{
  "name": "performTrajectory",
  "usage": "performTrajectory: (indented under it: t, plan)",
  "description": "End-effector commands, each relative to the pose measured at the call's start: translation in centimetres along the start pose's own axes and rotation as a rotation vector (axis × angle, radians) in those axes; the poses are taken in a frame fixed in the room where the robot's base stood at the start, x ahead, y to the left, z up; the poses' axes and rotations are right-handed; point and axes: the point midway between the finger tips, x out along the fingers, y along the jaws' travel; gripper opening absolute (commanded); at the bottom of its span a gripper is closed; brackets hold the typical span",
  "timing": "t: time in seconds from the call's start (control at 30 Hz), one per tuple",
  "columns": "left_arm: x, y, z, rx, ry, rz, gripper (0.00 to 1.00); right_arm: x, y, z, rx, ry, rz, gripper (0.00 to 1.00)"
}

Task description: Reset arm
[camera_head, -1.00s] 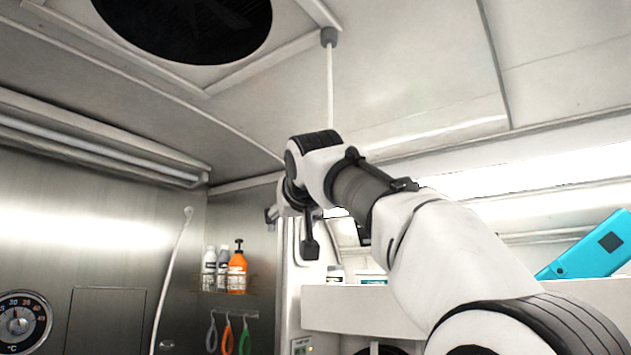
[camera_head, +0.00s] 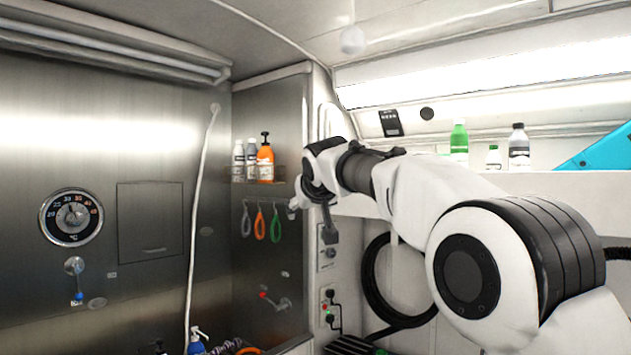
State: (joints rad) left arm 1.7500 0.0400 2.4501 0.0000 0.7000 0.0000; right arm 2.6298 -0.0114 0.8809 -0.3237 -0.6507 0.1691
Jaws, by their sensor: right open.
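My right arm comes in from the lower right and reaches toward the middle of the head view. My left gripper does not show.
A small rack on the steel wall holds bottles, one of them an orange pump bottle (camera_head: 265,160), above hanging coloured loops (camera_head: 260,224). A shelf (camera_head: 560,184) at right carries a green bottle (camera_head: 459,140) and others. A black hose coil (camera_head: 376,285) hangs below. A dial (camera_head: 72,216) is at left.

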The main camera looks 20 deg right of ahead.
Motion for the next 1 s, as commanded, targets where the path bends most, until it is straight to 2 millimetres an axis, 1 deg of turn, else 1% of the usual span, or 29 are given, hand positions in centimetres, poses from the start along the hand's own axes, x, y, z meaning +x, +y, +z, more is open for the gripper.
performTrajectory:
  t: [0.03,0.13,0.57,0.67,0.77,0.8,0.83,0.87,0.9,0.97,1.0]
  plan:
    - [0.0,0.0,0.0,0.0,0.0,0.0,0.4,0.4,-0.2,0.5,-0.002,-0.006,-0.003,0.68]
    - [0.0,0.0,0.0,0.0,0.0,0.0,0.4,0.9,-0.3,1.0,-0.004,-0.013,-0.007,0.68]
    - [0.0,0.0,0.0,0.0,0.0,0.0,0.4,1.0,-0.4,1.0,-0.004,-0.013,-0.007,0.68]
    - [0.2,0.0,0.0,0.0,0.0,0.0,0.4,2.0,-0.7,2.0,-0.008,-0.031,-0.009,0.68]
    - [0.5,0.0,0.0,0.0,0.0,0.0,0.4,5.4,-1.6,5.5,-0.017,-0.092,-0.015,0.68]
    - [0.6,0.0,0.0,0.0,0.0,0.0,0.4,7.3,-2.1,7.6,-0.023,-0.128,-0.019,0.68]
    - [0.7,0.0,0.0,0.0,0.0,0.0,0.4,8.8,-2.5,9.6,-0.028,-0.162,-0.022,0.68]
    - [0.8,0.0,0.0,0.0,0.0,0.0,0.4,10.2,-2.9,11.8,-0.034,-0.2,-0.026,0.68]
    - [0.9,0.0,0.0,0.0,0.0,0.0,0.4,11.9,-3.5,15.0,-0.042,-0.257,-0.032,0.68]
    - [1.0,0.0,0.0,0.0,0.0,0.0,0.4,14.1,-4.3,19.9,-0.053,-0.344,-0.041,0.68]
    - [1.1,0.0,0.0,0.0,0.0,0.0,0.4,15.4,-4.9,23.4,-0.06,-0.401,-0.049,0.68]
